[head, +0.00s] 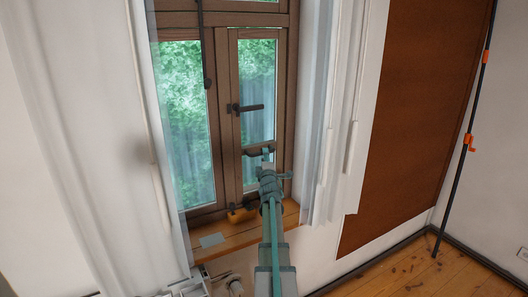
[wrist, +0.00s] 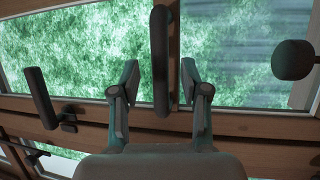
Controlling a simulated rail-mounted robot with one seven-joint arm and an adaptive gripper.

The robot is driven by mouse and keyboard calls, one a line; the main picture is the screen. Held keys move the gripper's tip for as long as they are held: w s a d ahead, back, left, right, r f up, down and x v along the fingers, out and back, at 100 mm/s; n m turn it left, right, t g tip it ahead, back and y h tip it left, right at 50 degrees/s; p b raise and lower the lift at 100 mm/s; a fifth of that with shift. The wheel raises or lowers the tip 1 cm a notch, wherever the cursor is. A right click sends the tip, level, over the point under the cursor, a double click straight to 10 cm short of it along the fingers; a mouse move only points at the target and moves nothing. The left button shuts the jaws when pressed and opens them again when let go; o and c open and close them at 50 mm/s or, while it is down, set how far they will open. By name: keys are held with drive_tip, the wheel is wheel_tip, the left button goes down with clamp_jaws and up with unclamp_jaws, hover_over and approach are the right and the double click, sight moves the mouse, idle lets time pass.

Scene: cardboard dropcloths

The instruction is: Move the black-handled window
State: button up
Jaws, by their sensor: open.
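The window's right sash (head: 240,150) has a brown wooden frame and shows green foliage through the glass. It looks closed or nearly closed; I cannot tell exactly. A black lever handle (head: 250,107) sticks out sideways from its left stile, and also shows at left in the wrist view (wrist: 40,97). A dark bar handle (wrist: 160,60) is on the sash's cross rail below the lever. My gripper (wrist: 160,78) is open, with one finger on each side of this bar and visible gaps. In the head view my gripper (head: 266,153) partly hides the bar.
A dark round knob (wrist: 293,60) shows at right in the wrist view. White curtains (head: 340,110) hang beside the window. The wooden sill (head: 220,250) holds a small yellow object (head: 240,214) and a grey flat piece (head: 211,240). A brown board (head: 415,100) is at right.

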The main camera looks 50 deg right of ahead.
drive_tip(key=x, duration=0.3)
drive_tip(key=shift+w+d+p, duration=0.15)
drive_tip(key=shift+w+p, duration=0.05)
drive_tip(key=shift+p, duration=0.2)
drive_tip(key=shift+c, duration=0.3)
clamp_jaws()
